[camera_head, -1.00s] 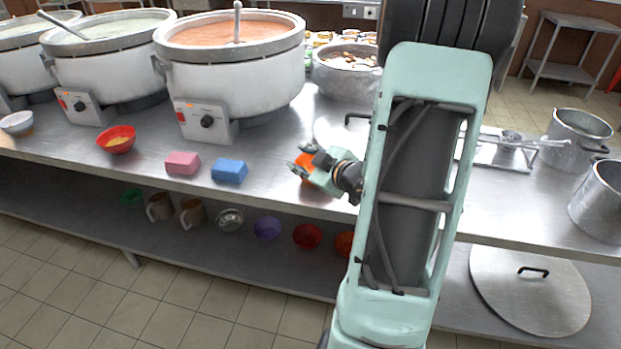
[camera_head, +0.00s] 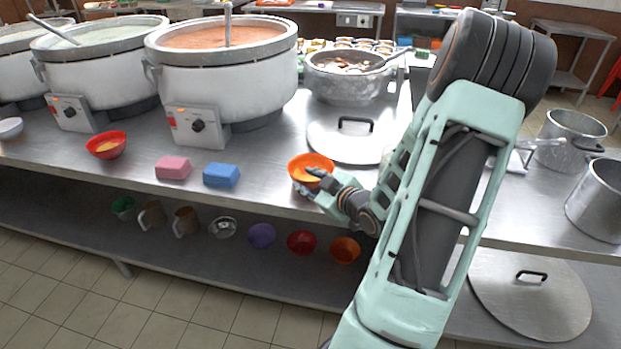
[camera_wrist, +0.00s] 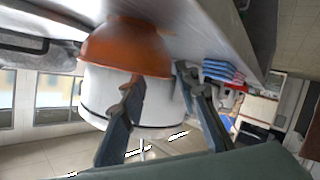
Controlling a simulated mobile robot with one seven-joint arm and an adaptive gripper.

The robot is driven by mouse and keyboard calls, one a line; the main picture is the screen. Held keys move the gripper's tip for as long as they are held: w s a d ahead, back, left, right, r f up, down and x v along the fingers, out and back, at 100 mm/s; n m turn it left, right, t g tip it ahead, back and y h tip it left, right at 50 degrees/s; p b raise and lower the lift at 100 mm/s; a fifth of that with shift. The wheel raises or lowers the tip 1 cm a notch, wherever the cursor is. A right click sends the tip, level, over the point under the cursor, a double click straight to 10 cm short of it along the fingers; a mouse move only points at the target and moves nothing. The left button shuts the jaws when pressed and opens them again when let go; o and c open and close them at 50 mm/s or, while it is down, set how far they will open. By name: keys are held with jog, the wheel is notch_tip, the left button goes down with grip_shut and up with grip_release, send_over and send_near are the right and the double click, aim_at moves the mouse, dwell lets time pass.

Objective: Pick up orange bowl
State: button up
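The orange bowl (camera_head: 312,160) stands upright on the steel counter near its front edge, with something yellowish-orange inside. In the wrist view the orange bowl (camera_wrist: 125,48) appears inverted because the camera is rolled. My gripper (camera_head: 312,184) is at the bowl's near right side, low over the counter edge. In the wrist view my gripper (camera_wrist: 158,80) has its fingers apart. One finger overlaps the bowl's rim and the other lies just right of the rim. I cannot tell whether either touches. A second orange bowl (camera_head: 345,249) sits on the lower shelf.
A pot lid (camera_head: 345,143) lies just behind the bowl. Blue (camera_head: 221,175) and pink (camera_head: 173,167) blocks and a red bowl (camera_head: 106,146) are to the left. Large stockpots (camera_head: 222,75) stand behind. Bowls and mugs line the lower shelf (camera_head: 180,258).

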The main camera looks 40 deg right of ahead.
jog(key=x, duration=0.5)
jog(key=shift+a+f+b, duration=0.25)
jog(key=shift+b, duration=0.05)
grip_shut()
